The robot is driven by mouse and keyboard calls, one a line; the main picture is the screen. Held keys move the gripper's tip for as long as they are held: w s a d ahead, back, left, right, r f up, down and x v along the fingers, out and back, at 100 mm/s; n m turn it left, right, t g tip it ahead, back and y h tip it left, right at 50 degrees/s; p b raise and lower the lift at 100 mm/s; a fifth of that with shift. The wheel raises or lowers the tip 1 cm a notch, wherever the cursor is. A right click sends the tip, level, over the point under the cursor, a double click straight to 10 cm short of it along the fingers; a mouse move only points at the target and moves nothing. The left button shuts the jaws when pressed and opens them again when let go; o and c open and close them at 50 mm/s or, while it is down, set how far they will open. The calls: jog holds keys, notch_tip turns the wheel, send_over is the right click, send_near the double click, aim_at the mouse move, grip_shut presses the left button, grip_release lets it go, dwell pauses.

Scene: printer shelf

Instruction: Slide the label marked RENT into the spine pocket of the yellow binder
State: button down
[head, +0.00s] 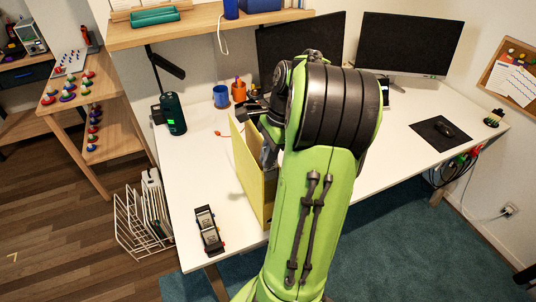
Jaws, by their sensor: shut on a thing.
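The yellow binder (252,173) stands upright on the white desk, left of my green arm in the head view. Its broad yellow side faces left, and my arm hides its right part. My gripper's fingertips are hidden behind my arm, so what they hold and their distance from the binder do not show. The RENT label cannot be made out. A small black holder (208,230) with pale pieces in it lies on the desk near the front left edge; any writing on them is too small to read.
A dark green bottle (173,114), a blue mug (221,96) and an orange cup (239,91) stand at the back left of the desk (195,175). A wooden shelf (200,27) hangs above them. Monitors (410,43) stand behind my arm. The desk left of the binder is mostly clear.

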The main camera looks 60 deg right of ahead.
jog(key=shift+f+b, duration=0.6)
jog(key=shift+f, duration=0.45)
jog(key=c, duration=0.7)
grip_release()
notch_tip(320, 180, up, 7)
jog(key=p, duration=0.8)
jog(key=shift+r+p, duration=0.15)
jog(key=shift+p, duration=0.25)
dwell(0.7)
